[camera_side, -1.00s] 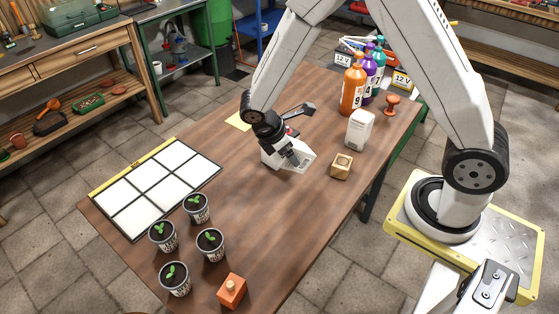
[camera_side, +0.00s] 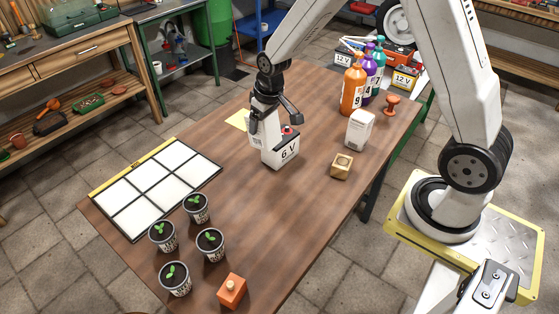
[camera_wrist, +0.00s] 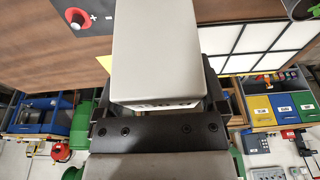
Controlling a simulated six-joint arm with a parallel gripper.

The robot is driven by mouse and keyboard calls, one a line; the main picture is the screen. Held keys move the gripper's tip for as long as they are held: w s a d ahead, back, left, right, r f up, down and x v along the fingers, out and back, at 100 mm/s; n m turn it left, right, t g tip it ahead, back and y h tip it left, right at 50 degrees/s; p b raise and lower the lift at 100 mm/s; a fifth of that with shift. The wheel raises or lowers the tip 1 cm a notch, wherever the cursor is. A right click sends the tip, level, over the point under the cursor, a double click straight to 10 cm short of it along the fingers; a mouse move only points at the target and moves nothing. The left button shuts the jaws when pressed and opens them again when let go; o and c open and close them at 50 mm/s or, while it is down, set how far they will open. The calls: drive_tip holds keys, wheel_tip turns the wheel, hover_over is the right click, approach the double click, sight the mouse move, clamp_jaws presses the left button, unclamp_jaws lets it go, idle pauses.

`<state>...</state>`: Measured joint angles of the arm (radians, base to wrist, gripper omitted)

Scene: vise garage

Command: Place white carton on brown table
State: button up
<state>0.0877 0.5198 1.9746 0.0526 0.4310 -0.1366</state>
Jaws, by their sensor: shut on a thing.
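My gripper (camera_side: 264,125) points down over the middle of the brown table (camera_side: 290,215). In the wrist view a plain white carton (camera_wrist: 158,45) is between the fingers of my gripper (camera_wrist: 158,104), which is shut on it. In the side view the held carton is hard to separate from the gripper and the 6 V battery (camera_side: 287,152) close by. I cannot tell whether the carton touches the table. The battery's dark top with a red terminal (camera_wrist: 76,18) shows at upper left in the wrist view. Another white carton (camera_side: 360,130) stands upright farther right on the table.
A wooden block (camera_side: 342,166), a red stamp-like object (camera_side: 392,105) and numbered bottles (camera_side: 353,88) are to the right. A white-panelled tray (camera_side: 155,180) lies left, with several potted seedlings (camera_side: 210,243) and an orange block (camera_side: 232,290) in front. The table's centre front is clear.

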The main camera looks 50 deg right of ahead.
drive_tip(key=shift+w+d+r+m+t+h, duration=0.25)
drive_tip(key=shift+w+d+m+h, duration=0.1)
drive_tip(key=shift+d+m, duration=0.35)
drive_tip(key=shift+w+d+r+m+t+h, duration=0.3)
drive_tip(key=shift+d+m, duration=0.15)
drive_tip(key=shift+m, duration=0.3)
drive_tip(key=shift+w+d+r+m+t+h, duration=0.25)
drive_tip(key=shift+w+d+m, duration=0.1)
drive_tip(key=shift+d+m, duration=0.35)
drive_tip(key=w+d+f, duration=0.1)
drive_tip(key=w+f, duration=0.8)
drive_tip(key=w, duration=0.4)
drive_tip(key=shift+w+d+f, duration=0.15)
drive_tip(key=shift+w+d, duration=0.05)
drive_tip(key=shift+d, duration=0.05)
drive_tip(key=shift+w+f, duration=0.15)
drive_tip(key=shift+f, duration=0.75)
drive_tip(key=shift+w+f, duration=0.1)
drive_tip(key=shift+f, duration=0.8)
